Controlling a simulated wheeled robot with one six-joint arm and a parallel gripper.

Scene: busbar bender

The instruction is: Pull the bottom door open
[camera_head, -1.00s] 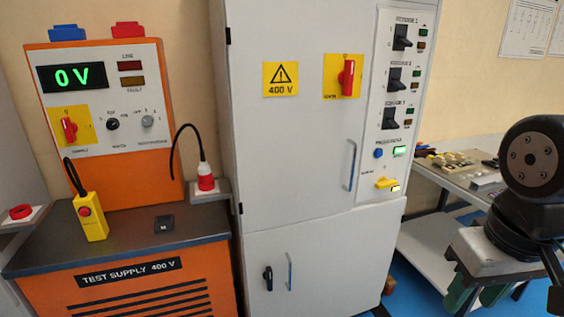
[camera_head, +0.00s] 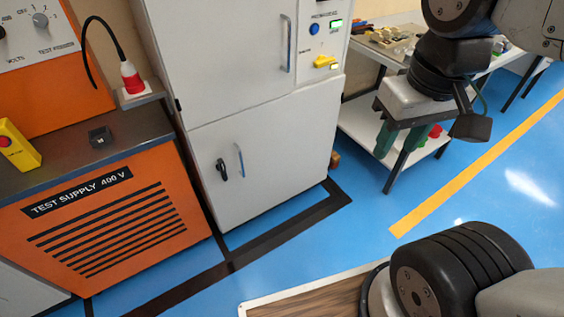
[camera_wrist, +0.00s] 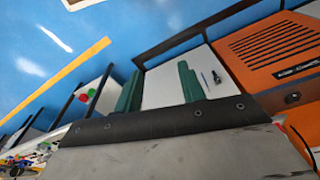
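The bottom door (camera_head: 270,165) of the white cabinet is closed. It has a black latch (camera_head: 222,169) and a slim upright handle (camera_head: 240,160) near its left side. In the wrist view the door's white panel (camera_wrist: 163,88) shows behind my fingers, with the handle (camera_wrist: 216,77) and latch (camera_wrist: 205,78) just right of the right finger. My gripper (camera_head: 400,140) has two green fingers and hangs in the air right of the cabinet in the head view. In the wrist view my gripper (camera_wrist: 158,85) has its fingers wide apart with nothing held.
The upper door (camera_head: 220,60) is closed. An orange test supply bench (camera_head: 110,230) stands left of the cabinet. A side table (camera_head: 350,115) with small parts stands at the right. Blue floor (camera_head: 310,245) in front of the cabinet is clear, with black and yellow floor stripes.

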